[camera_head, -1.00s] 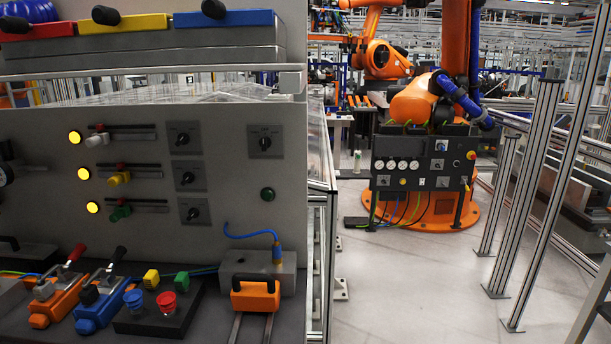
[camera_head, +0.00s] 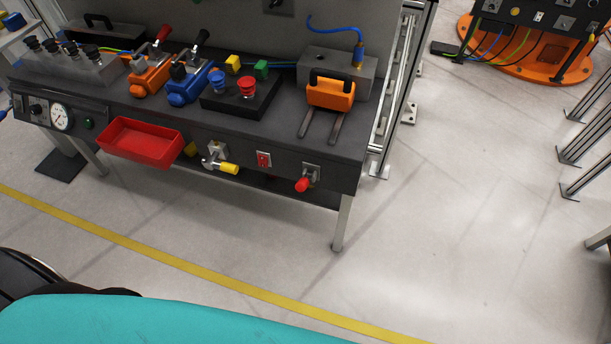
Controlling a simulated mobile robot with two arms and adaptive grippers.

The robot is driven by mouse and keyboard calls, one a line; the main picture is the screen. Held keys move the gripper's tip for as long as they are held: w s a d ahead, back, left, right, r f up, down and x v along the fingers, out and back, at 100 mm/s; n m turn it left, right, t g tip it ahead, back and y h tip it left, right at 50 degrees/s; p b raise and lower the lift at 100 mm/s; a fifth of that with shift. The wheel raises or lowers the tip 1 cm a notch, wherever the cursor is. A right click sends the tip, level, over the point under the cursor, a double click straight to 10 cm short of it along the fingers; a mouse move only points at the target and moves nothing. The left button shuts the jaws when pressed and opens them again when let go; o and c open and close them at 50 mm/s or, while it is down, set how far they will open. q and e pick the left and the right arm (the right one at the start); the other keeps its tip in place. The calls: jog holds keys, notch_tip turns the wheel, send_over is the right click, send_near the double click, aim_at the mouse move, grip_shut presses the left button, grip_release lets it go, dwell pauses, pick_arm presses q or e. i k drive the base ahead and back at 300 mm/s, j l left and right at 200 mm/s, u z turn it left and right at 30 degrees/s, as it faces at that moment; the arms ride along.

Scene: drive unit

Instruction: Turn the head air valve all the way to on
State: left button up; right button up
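The workbench (camera_head: 270,165) carries front-panel controls. A valve with a yellow handle (camera_head: 229,168) sits below the bench's front edge, its handle pointing right and slightly down. A red-knobbed control (camera_head: 303,184) sits on a metal plate further right. A red switch (camera_head: 264,159) is between them. I see no readable label, so I cannot tell which control is the head air valve. Neither of my grippers is in view.
A red tray (camera_head: 143,143) hangs at the bench front, left of the yellow handle. A gauge (camera_head: 61,117) is further left. The floor before the bench is clear, crossed by a yellow line (camera_head: 205,273). A teal surface (camera_head: 130,322) fills the bottom left.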

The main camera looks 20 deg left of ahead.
aim_at(211, 162)
jog(key=u, duration=1.25)
